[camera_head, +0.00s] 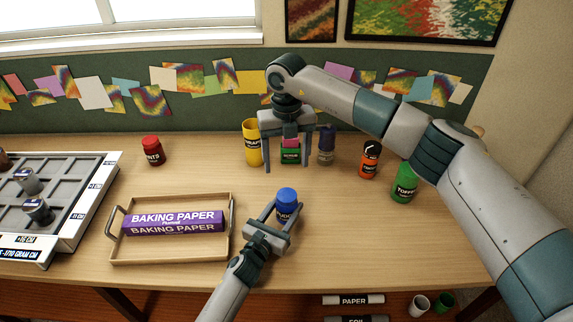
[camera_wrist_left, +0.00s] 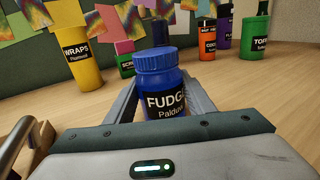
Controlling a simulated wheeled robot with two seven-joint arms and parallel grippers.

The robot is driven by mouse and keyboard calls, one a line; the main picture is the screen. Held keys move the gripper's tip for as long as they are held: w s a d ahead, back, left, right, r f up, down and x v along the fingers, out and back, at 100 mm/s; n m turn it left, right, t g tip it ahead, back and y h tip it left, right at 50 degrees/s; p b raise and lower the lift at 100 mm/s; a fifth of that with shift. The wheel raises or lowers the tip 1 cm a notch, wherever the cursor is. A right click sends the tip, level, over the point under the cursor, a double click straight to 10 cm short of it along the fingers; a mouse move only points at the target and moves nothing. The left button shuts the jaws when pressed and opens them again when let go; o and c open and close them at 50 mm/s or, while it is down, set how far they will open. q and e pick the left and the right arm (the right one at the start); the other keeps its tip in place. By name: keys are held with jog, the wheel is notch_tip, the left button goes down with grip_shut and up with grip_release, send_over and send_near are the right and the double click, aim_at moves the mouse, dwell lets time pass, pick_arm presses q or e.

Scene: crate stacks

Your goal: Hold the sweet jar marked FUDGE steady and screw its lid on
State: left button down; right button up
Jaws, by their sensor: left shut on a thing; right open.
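The blue FUDGE jar (camera_head: 286,208) stands upright near the front middle of the table. In the left wrist view the jar (camera_wrist_left: 164,103) shows its black label, and a blue lid (camera_wrist_left: 155,60) sits on top; I cannot tell how tightly. My left gripper (camera_head: 284,212) is shut on the jar, one finger on each side. My right gripper (camera_head: 288,167) is open and empty, pointing down behind the jar and apart from it. Its fingers appear in front of a green jar with a pink top (camera_head: 290,155).
A red jar (camera_head: 152,151) stands left. A wooden tray (camera_head: 165,255) holds a BAKING PAPER box (camera_head: 172,222).

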pick_arm(q)
jog(key=c, duration=0.7)
grip_release()
jog(key=shift+c, duration=0.2)
jog(key=shift+s, duration=0.1)
jog(key=b+v, duration=0.3)
jog(key=v, duration=1.3)
jog(key=shift+s+f+b, duration=0.1)
jog(key=shift+b, duration=0.2)
jog(key=shift+s+a, duration=0.3)
jog(key=shift+s, duration=0.2)
